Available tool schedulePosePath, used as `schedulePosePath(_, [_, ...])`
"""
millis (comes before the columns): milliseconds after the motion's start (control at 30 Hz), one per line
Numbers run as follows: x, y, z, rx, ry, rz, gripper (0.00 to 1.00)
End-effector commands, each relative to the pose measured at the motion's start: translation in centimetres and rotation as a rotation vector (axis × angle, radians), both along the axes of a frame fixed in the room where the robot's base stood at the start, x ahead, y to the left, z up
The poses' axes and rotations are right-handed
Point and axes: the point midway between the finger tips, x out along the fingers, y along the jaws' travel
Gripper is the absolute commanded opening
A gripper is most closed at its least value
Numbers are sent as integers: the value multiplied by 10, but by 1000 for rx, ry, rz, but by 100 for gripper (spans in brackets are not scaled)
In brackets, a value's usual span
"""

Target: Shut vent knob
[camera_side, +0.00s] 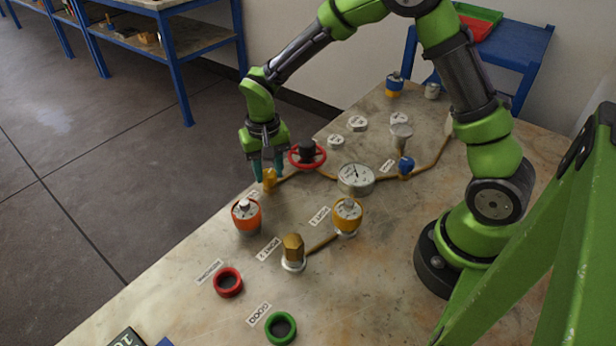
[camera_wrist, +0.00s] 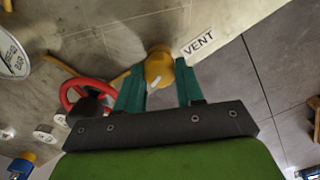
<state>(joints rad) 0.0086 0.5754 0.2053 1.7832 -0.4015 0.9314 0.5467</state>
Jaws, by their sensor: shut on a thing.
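The vent knob (camera_side: 269,180) is a yellow knob at the far left edge of the table, at the end of a brown pipe. In the wrist view the yellow knob (camera_wrist: 158,68) has a pale pointer mark and sits beside a label reading VENT (camera_wrist: 198,43). My gripper (camera_side: 267,168) points down over the knob in the side view. Its teal fingers (camera_wrist: 160,88) stand on either side of the knob and are shut on it. The lower part of the knob is partly hidden by the fingers in the side view.
A red handwheel (camera_side: 307,155) stands close to the right of my gripper. A round gauge (camera_side: 356,179) and a blue knob (camera_side: 406,166) lie along the pipe. The table edge is close on the left.

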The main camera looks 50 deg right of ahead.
Motion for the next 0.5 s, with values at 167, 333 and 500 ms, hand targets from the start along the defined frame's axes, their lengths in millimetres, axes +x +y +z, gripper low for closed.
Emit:
schedulePosePath(167, [0,0,1,0,0,165,7])
schedulePosePath(333, [0,0,1,0,-1,326,7])
schedulePosePath(500, [0,0,1,0,-1,488,7])
